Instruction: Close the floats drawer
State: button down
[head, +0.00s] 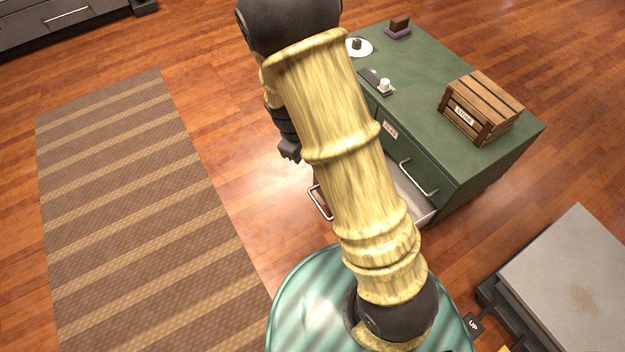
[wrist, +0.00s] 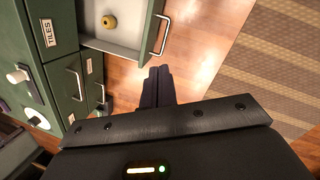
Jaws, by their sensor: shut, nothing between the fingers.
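A drawer stands pulled out of the green cabinet (head: 420,108). Its pale inside (head: 408,192) shows to the right of my arm, and its metal handle (head: 320,203) to the left. In the wrist view the open drawer (wrist: 125,42) holds a small yellow ring-shaped thing (wrist: 109,22), and its handle (wrist: 161,35) is at the drawer's right end. No floats label is readable on it. My gripper (wrist: 157,72) is shut and empty, apart from the handle and below it in the wrist view. In the head view my gripper (head: 289,151) is partly hidden by my arm.
The cabinet has a TILES label (wrist: 47,33) and another closed-drawer handle (head: 418,178). A wooden crate (head: 483,105), a white plate (head: 358,47) and small items stand on its top. A striped rug (head: 150,200) lies left. A grey platform (head: 570,270) stands lower right.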

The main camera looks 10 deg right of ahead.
jog(key=w+a+f+n+t+h+b, duration=0.1)
jog(key=w+a+f+n+h+b, duration=0.1)
jog(key=f+n, duration=0.4)
jog(key=w+a+f+n+t+h+b, duration=0.1)
jog(key=w+a+f+n+h+b, duration=0.2)
jog(key=f, duration=1.2)
jog(key=w+a+n+h, duration=0.1)
jog(key=w+a+n, duration=0.1)
jog(key=n, duration=0.1)
jog(key=shift+w+n+t, duration=0.3)
jog(key=shift+d+f, duration=0.1)
jog(key=shift+f, duration=0.1)
jog(key=b, duration=0.8)
send_over(312, 188)
jog(key=a, duration=0.1)
jog(key=f, duration=0.7)
jog(key=shift+s+a+f, duration=0.15)
jog(key=shift+s, duration=0.05)
jog(key=shift+w+d, duration=0.25)
jog(key=shift+d, duration=0.45)
jog(key=shift+r, duration=0.2)
jog(key=shift+d, duration=0.15)
